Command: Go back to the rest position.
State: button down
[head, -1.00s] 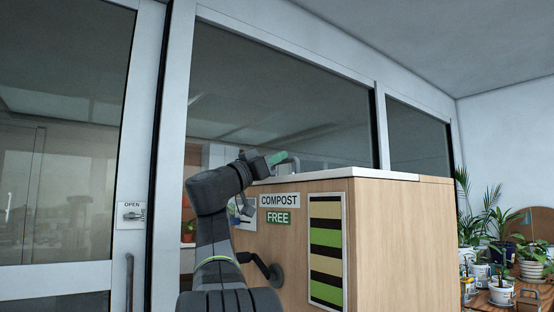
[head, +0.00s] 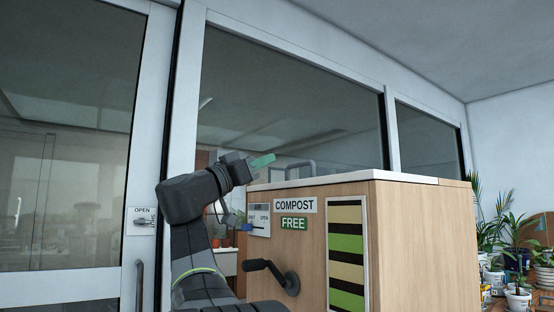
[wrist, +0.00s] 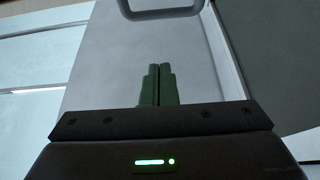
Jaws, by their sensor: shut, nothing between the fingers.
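My gripper (head: 262,161) is raised in front of the upper left edge of the wooden compost cabinet in the head view. Its green fingers point right, towards a grey bar handle on the cabinet's top. In the wrist view my gripper (wrist: 159,84) has its two green fingers together with nothing between them. The grey handle (wrist: 160,8) lies beyond the fingertips there, apart from them. The handle also shows in the head view (head: 301,165).
The compost cabinet (head: 425,240) stands right of my arm, with a black crank (head: 272,273) and a slider plate (head: 258,219) on its front. A glazed door (head: 65,150) is at left. Potted plants (head: 515,250) stand at far right.

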jog(key=shift+s+a+f, duration=0.3)
jog(key=shift+s+a, duration=0.05)
jog(key=shift+a, duration=0.05)
jog(key=w+d+r, duration=0.1)
jog(key=w+d, duration=0.4)
jog(key=d, duration=0.2)
jog(key=shift+w+d+r+p, duration=0.2)
jog(key=shift+w+d+p, duration=0.05)
jog(key=shift+d+p, duration=0.2)
jog(key=shift+s, duration=0.1)
